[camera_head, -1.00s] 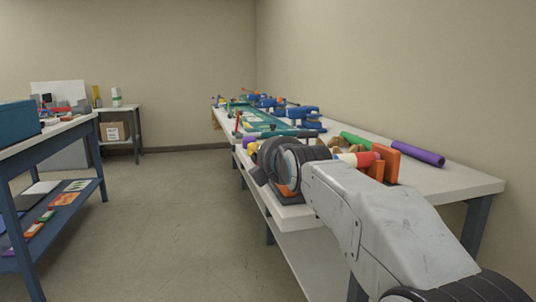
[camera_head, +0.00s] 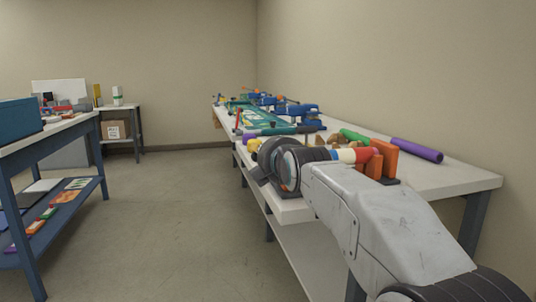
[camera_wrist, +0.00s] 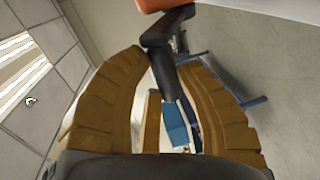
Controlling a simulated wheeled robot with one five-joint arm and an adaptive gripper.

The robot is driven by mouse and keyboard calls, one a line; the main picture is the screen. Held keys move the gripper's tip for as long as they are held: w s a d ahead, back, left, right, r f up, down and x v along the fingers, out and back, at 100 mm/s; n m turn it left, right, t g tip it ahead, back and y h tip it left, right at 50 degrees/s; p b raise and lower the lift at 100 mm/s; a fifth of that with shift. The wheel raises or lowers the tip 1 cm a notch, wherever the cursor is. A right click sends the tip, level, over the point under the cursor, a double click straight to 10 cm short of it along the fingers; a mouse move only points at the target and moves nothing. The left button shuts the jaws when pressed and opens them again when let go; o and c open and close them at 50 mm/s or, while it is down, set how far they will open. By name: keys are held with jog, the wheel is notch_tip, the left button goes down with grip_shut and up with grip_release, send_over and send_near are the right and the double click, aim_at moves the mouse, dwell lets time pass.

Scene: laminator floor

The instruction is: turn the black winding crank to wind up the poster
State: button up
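The black winding crank (camera_wrist: 158,60) shows in the wrist view, running down from an orange part (camera_wrist: 160,5) at the top edge. My gripper (camera_wrist: 163,58) has its two tan fingers bowed, with the tips on either side of the crank's black bar and seeming to press on it. In the head view my wrist and forearm cover the crank and my fingers. Just behind my wrist, a roll with white and red bands (camera_head: 346,155) lies against orange upright blocks (camera_head: 383,162). I cannot tell whether this roll is the poster.
A long white bench (camera_head: 445,178) runs along the right wall. It carries a purple roll (camera_head: 416,150), a green roll (camera_head: 355,136) and blue clamps (camera_head: 297,114). A blue-framed table (camera_head: 60,130) stands left. The floor between is clear.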

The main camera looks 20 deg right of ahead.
jog(key=o, duration=0.5)
jog(key=shift+w+a+f, duration=0.1)
jog(key=shift+a+f, duration=0.05)
jog(key=shift+f, duration=0.6)
jog(key=shift+o, duration=0.2)
jog(key=s+r, duration=0.3)
jog(key=s, duration=0.9)
jog(key=shift+r, duration=0.15)
jog(key=shift+a, duration=0.1)
